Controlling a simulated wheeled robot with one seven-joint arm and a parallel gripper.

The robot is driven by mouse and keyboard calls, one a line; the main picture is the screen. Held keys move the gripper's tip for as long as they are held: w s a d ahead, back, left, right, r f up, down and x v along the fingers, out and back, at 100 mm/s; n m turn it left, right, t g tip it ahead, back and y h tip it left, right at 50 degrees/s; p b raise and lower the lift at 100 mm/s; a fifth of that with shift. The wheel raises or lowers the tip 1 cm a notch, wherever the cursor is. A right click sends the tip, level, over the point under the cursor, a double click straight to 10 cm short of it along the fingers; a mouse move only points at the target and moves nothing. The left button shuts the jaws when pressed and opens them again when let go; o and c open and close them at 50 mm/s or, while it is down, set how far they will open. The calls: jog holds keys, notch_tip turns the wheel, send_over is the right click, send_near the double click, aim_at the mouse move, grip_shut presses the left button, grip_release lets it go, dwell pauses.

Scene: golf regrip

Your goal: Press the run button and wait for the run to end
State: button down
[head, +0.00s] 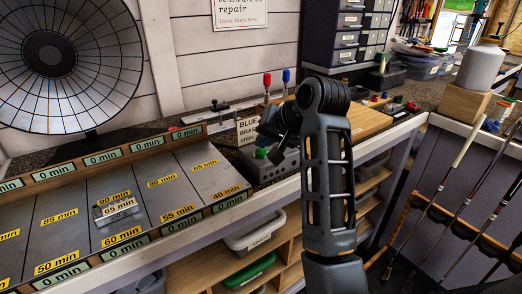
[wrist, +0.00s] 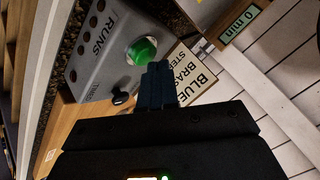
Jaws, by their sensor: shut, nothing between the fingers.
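The run box is a grey metal box (head: 272,170) on the bench, partly hidden behind my arm in the head view. In the wrist view its face (wrist: 95,55) shows the word RUNS, a round green button (wrist: 141,50) in a pale ring and a small black knob (wrist: 121,98). The green button also shows in the head view (head: 261,153). My gripper (wrist: 158,70) is shut and empty, its fingertips beside the button's edge in the wrist view. I cannot tell whether they touch it. In the head view my gripper (head: 266,136) is just above the box.
A sign reading BLUE BRASS (head: 248,128) stands behind the box. A sloped rack (head: 120,200) with minute labels lies to the left. Red and blue handled tools (head: 286,76) stand behind. A wooden board (head: 366,121) and golf clubs (head: 445,175) are to the right.

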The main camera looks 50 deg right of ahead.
aim_at(265, 152)
jog(key=shift+f, duration=0.45)
dwell(0.3)
jog(key=shift+r, duration=0.15)
jog(key=shift+r+p, duration=0.8)
jog(key=shift+p, duration=0.2)
notch_tip(265, 152, up, 5)
jog(key=p, duration=0.5)
jog(key=shift+s, duration=0.1)
dwell(0.7)
